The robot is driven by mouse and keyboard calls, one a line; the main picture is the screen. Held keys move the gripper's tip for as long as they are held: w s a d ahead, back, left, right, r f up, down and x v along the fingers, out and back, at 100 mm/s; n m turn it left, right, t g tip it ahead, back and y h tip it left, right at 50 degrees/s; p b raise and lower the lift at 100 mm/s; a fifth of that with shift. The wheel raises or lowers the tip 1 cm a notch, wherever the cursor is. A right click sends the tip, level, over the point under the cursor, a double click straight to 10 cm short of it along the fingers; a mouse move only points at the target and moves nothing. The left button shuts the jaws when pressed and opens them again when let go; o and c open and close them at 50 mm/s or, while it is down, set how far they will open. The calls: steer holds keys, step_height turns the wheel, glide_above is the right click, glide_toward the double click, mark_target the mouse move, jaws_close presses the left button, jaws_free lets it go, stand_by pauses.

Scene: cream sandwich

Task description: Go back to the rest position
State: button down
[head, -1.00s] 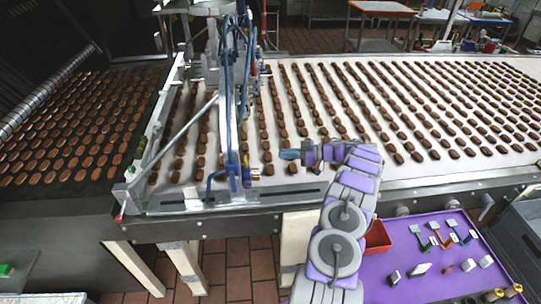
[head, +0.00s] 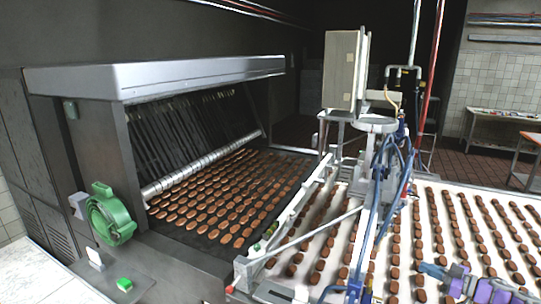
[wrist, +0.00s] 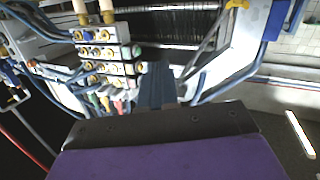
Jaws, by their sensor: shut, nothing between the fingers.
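My gripper (head: 428,268) shows at the lower right of the head view, at the end of my purple and grey arm. It is over the white belt with brown biscuits, just right of the blue-hosed machine. In the wrist view its dark fingers (wrist: 157,88) are together with nothing between them. The rest of my arm is cut off by the bottom edge of the head view.
A blue-hosed dosing machine (head: 385,185) stands close left of my gripper. Its valve block (wrist: 105,50) fills the wrist view's upper left. Biscuits lie in rows on the white belt (head: 455,235) and dark belt (head: 215,205).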

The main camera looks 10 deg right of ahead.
steer(key=w+a+r+m+t+h, duration=0.15)
steer(key=w+r+h, duration=0.25)
steer(key=w+r, duration=0.45)
steer(key=w+a+r+m+t+h, duration=0.1)
steer(key=w+r+m+t+h, duration=0.15)
steer(key=w+r, duration=0.65)
steer(key=s+a+r+m+g+h, duration=0.25)
steer(key=a+r+m+h, duration=0.25)
steer(key=a+r+h, duration=0.35)
steer(key=s+a+f+m+g+y, duration=0.1)
steer(key=s+a+f+g, duration=0.25)
steer(key=s+a, duration=0.6)
steer(key=s+a+f+m+g+y, duration=0.1)
steer(key=s+a+f+g, duration=0.3)
steer(key=s+a, duration=0.6)
steer(key=s+a+f+n+g+y, duration=0.1)
steer(key=s+a+f+g, duration=0.15)
steer(key=s+a, duration=0.6)
steer(key=s+a+f+n+g+y, duration=0.1)
steer(key=s+a+f+g, duration=0.2)
steer(key=s, duration=1.1)
steer(key=s+a+f+n+g+y, duration=0.15)
steer(key=s+a+g, duration=0.3)
steer(key=s, duration=0.75)
step_height(320, 180, down, 10)
steer(key=a+b, duration=0.1)
steer(key=b, duration=0.8)
steer(key=shift+s+a+m, duration=0.25)
steer(key=shift+s+m, duration=0.1)
steer(key=shift+s, duration=0.1)
